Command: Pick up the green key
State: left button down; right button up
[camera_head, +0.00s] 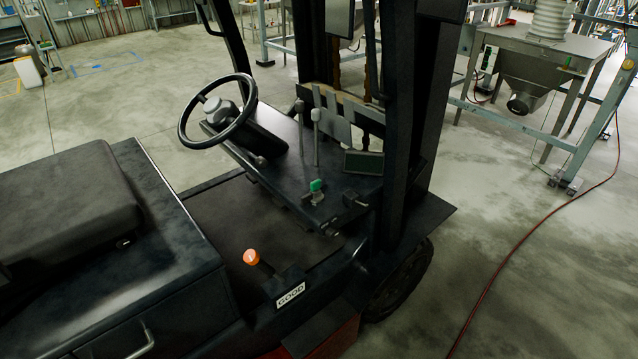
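A small green key (316,186) stands on the right part of the forklift's dark dashboard (290,160), set in a light metal fitting. It is below the grey levers and in front of a small dark display. Nothing touches or covers it. Neither of my grippers is in view.
The black steering wheel (218,111) is left of the key, and two thin levers (316,130) rise behind it. An orange knob (251,257) stands nearer. The mast (405,90) is at the right, the seat (75,205) at the left. A red hose (520,243) crosses the open floor.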

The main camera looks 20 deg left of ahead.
aim_at(315, 185)
jog(key=i+l, duration=0.35)
jog(key=i, duration=0.15)
jog(key=i+l+u, duration=0.1)
jog(key=i+l, duration=0.25)
jog(key=i, duration=0.2)
